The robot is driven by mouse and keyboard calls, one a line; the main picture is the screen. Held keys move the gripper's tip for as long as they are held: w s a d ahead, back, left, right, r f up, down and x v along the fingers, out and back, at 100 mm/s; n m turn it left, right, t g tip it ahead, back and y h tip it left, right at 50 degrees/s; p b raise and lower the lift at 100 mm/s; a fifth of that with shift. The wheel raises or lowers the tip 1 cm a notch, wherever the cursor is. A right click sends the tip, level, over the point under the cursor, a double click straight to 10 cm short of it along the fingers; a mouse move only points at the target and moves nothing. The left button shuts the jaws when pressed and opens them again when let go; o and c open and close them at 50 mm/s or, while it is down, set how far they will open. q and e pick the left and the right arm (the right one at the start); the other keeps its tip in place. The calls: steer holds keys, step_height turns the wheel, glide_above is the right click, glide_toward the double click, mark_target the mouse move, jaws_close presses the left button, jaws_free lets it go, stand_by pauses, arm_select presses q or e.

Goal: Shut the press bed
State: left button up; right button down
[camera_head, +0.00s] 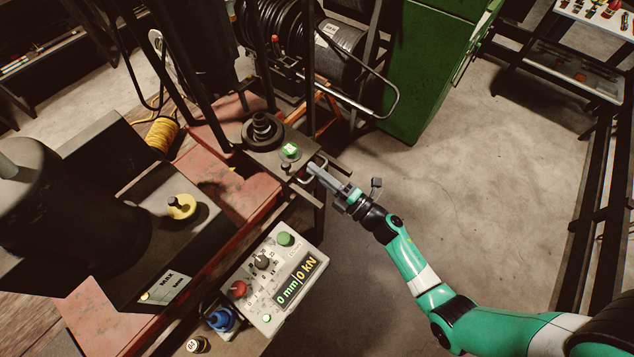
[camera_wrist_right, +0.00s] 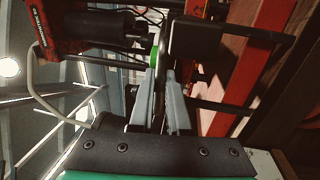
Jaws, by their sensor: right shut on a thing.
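The press bed (camera_head: 270,158) is a dark flat plate on the red bench, seen in the head view. It carries a stepped black round die (camera_head: 262,128) and a small green-lit square (camera_head: 290,150). A metal bar handle (camera_head: 303,178) is at its right edge. My right gripper (camera_head: 314,170) reaches in from the right and is shut on the handle. In the right wrist view, the two grey fingers of the right gripper (camera_wrist_right: 166,82) are close together, beside a dark block (camera_wrist_right: 195,39); the handle between them is hard to make out. My left gripper is not in view.
A control box (camera_head: 270,280) below the bed reads 0 mm and 0 kN. A large dark machine (camera_head: 75,210) stands at the left. A hose reel (camera_head: 335,50) and a green cabinet (camera_head: 425,70) stand behind. The concrete floor at the right is clear.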

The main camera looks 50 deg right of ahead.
steer(key=shift+w, duration=0.4)
steer(key=c, duration=0.9)
jaws_free()
steer(key=shift+s, duration=0.1)
steer(key=s, duration=0.3)
steer(key=s+f, duration=0.1)
steer(key=s, duration=0.3)
steer(key=s+f, duration=0.1)
steer(key=s, duration=0.3)
steer(key=shift+s+d+p, duration=0.2)
steer(key=shift+d+p, duration=0.1)
